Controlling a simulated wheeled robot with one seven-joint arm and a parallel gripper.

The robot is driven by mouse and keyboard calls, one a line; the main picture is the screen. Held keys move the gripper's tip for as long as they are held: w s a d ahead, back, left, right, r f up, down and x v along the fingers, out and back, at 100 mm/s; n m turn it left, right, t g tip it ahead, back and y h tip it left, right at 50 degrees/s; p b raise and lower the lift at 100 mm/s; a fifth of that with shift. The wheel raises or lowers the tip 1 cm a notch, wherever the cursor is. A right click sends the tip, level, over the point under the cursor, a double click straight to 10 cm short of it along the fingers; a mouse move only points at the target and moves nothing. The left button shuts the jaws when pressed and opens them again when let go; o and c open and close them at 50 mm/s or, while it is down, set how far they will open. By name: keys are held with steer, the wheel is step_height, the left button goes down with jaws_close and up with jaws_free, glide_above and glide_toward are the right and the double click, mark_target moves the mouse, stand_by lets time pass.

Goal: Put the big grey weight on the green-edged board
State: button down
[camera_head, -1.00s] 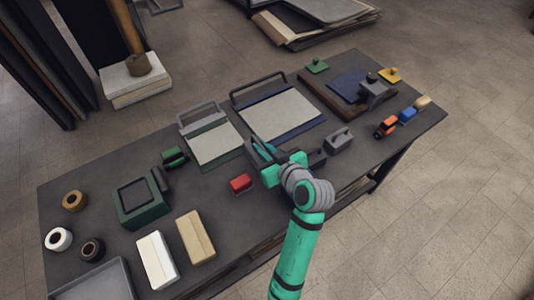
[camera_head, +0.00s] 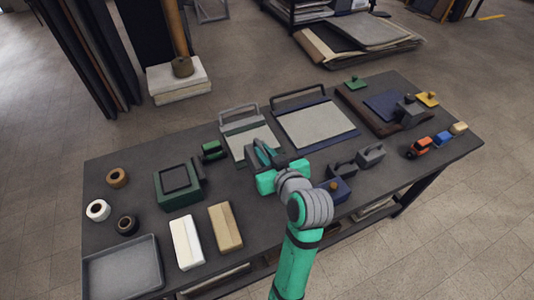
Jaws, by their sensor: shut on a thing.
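My gripper (camera_head: 264,153) is shut at the near right part of the green-edged board. A dark grey thing shows between and around its fingers. I take it for the big grey weight, but the fingers and wrist hide most of it. The green-edged board (camera_head: 239,145) has a pale grey face, a green edge and a grey handle bar at its far side. My gripper overlaps its near right corner in the picture. I cannot tell whether the held thing touches the board.
A blue-edged board (camera_head: 316,125) lies to the right. Two grey handled blocks (camera_head: 371,154) and a blue block (camera_head: 336,190) stand right of my arm. A small green block (camera_head: 213,151) and a green box (camera_head: 178,186) stand left. A grey tray (camera_head: 95,270) lies front left.

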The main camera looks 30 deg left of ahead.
mark_target(248, 148)
steer(key=a+n+g+y, duration=0.1)
steer(key=a+n+g, duration=0.1)
steer(key=w+a+n+g+y, duration=0.1)
steer(key=a+n, duration=0.1)
steer(key=w+a+n+g, duration=0.1)
steer(key=a+n+g, duration=0.1)
steer(key=shift+a+r+g+y, duration=0.1)
steer(key=shift+a+g+y, duration=0.2)
steer(key=shift+a+y, duration=0.1)
steer(key=shift+a+r+n+g, duration=0.4)
steer(key=shift+a+n+g, duration=0.1)
steer(key=shift+n+g, duration=0.35)
steer(key=shift+w+a+r+n+g, duration=0.1)
steer(key=shift+a+r+n+g, duration=0.1)
steer(key=shift+r+n+g, duration=0.3)
steer(key=shift+w+a+r+n+g, duration=0.1)
steer(key=shift+a+r+n+g, duration=0.05)
steer(key=shift+n+g, duration=0.5)
